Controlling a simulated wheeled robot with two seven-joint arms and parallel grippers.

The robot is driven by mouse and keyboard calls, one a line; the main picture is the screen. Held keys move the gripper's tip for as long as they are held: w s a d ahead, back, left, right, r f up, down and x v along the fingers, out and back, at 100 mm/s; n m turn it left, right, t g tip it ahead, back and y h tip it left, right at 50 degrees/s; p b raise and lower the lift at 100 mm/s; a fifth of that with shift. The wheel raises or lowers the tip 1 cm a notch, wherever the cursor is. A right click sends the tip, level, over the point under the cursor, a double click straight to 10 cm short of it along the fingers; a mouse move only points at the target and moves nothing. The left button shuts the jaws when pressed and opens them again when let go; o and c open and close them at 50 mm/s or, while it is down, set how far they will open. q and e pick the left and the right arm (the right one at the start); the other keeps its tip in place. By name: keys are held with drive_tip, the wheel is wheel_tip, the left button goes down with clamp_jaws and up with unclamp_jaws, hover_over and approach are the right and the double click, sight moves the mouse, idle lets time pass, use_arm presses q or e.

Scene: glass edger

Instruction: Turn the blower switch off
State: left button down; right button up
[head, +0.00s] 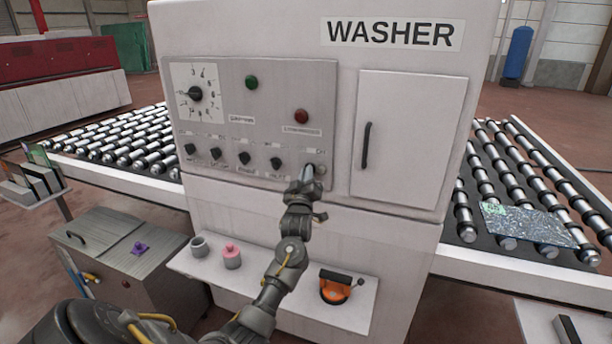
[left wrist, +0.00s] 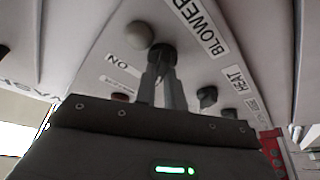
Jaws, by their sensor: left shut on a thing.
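The blower switch (left wrist: 161,53) is a dark knob beside the BLOWER label (left wrist: 203,30) in the left wrist view. My left gripper (left wrist: 163,76) is shut on it, with the fingertips at the knob. An ON label (left wrist: 123,63) lies to the left of the knob; the knob's exact setting is hard to read. In the head view my left gripper (head: 306,176) is at the right end of the lower knob row on the washer's grey control panel (head: 225,85), and hides the switch. My right gripper is not in view.
A pale round lamp (left wrist: 139,36) sits close beside the switch. Other dark knobs (head: 276,163) run leftward along the row. A shelf (head: 360,305) below holds an orange-and-black tool (head: 334,290), a pink pot (head: 232,258) and a grey pot (head: 198,247).

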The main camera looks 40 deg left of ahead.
use_arm(q)
drive_tip(key=shift+n, duration=0.4)
drive_tip(key=c, duration=1.5)
unclamp_jaws()
drive_tip(key=b+v, duration=0.3)
drive_tip(key=v, duration=0.7)
drive_tip(key=shift+s+d, duration=0.25)
drive_tip(key=shift+s, duration=0.1)
